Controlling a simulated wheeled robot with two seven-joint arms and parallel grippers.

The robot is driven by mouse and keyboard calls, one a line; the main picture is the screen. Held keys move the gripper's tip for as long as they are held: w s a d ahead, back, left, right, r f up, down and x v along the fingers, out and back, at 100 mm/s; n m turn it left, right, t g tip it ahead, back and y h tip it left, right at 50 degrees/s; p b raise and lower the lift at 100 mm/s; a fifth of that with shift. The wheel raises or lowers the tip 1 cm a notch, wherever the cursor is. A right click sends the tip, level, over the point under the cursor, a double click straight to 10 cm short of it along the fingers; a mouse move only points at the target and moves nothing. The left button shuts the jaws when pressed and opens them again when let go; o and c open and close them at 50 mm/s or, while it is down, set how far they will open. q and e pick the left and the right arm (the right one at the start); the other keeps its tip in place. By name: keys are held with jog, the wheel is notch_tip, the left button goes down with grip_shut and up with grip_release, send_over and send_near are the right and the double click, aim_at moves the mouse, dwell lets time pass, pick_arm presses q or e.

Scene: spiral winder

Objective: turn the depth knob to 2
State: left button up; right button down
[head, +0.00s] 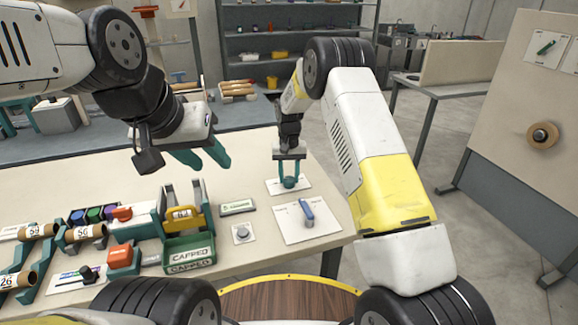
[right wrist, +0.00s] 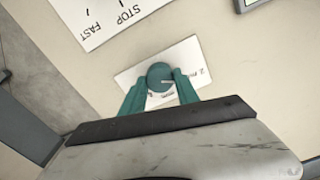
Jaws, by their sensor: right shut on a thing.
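The depth knob is a round teal knob (right wrist: 159,77) with a pale pointer line, on a white card (right wrist: 190,55) with markings partly covered by my fingers. In the right wrist view the pointer line points to the right. My right gripper (right wrist: 160,88) is shut on the knob, one teal finger on each side. In the head view the right gripper (head: 289,176) reaches down onto the knob from above, over its white card (head: 273,187). My left gripper (head: 205,157) is open and empty above the table, left of the knob.
A card with a blue lever (head: 307,212) lies in front of the knob; its STOP and FAST labels show in the right wrist view. A round button plate (head: 242,233), a green CAPPED tray (head: 190,250) and several labelled tubes (head: 84,232) stand to the left.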

aim_at(289, 179)
jog(key=c, duration=0.9)
grip_release()
jog(key=shift+r, duration=3.9)
jog(key=shift+r, duration=0.1)
